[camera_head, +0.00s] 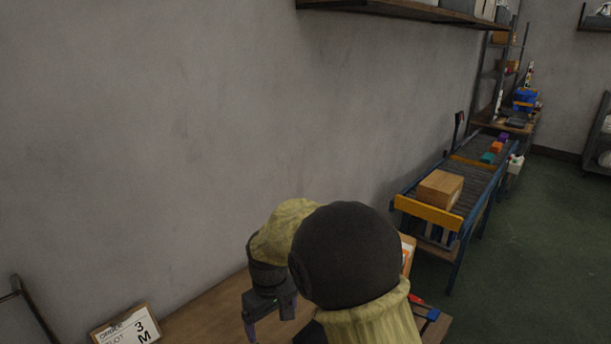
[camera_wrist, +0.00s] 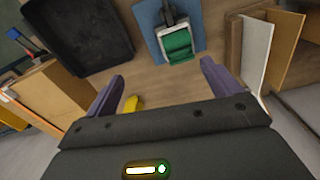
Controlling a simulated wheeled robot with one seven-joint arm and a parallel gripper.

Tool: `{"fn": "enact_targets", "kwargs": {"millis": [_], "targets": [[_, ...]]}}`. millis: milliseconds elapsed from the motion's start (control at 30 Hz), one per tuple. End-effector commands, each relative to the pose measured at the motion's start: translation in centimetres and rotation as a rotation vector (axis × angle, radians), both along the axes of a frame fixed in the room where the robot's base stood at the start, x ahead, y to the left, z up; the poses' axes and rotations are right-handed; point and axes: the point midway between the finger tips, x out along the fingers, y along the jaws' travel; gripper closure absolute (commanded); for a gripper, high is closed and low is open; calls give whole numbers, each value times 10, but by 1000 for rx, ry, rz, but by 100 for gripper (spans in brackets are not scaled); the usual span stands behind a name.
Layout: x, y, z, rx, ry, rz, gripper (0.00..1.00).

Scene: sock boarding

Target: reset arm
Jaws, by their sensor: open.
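My gripper (camera_head: 268,318) points down over the wooden table (camera_head: 205,318) in the head view, partly hidden behind my dark round arm joint. In the wrist view my gripper (camera_wrist: 160,88) shows two purple-grey fingers spread wide apart, with nothing held between them. Past the fingers, a green cloth-like piece (camera_wrist: 178,45) sits in a metal frame on a blue board (camera_wrist: 147,16). A small yellow thing (camera_wrist: 132,104) shows beside the left finger; what it is I cannot tell.
A black tray (camera_wrist: 122,62) lies upper left in the wrist view, with a cardboard box (camera_wrist: 48,92) below it. Upright panels (camera_wrist: 252,50) stand at right. An order card (camera_head: 127,328) is at the table's left. A roller conveyor (camera_head: 478,178) bearing a box (camera_head: 440,189) stands beyond; green floor is open at right.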

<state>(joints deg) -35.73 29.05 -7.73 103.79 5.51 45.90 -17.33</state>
Motion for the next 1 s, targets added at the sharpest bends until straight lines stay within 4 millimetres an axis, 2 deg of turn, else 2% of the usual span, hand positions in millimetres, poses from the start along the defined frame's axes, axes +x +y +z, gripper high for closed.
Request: {"fn": "enact_targets", "kwargs": {"millis": [33,200,400,500,600,700,1000], "targets": [[-2,-26,5,9,-11,-61,10],[-22,-108,15,39,-60,-279,10],[-70,-189,20,64,-128,-526,10],[-98,-219,19,72,-160,-635,10],[-119,-236,17,77,-183,-707,10],[-128,-241,16,78,-195,-738,10],[-129,-241,16,78,-195,-740,10]]}}
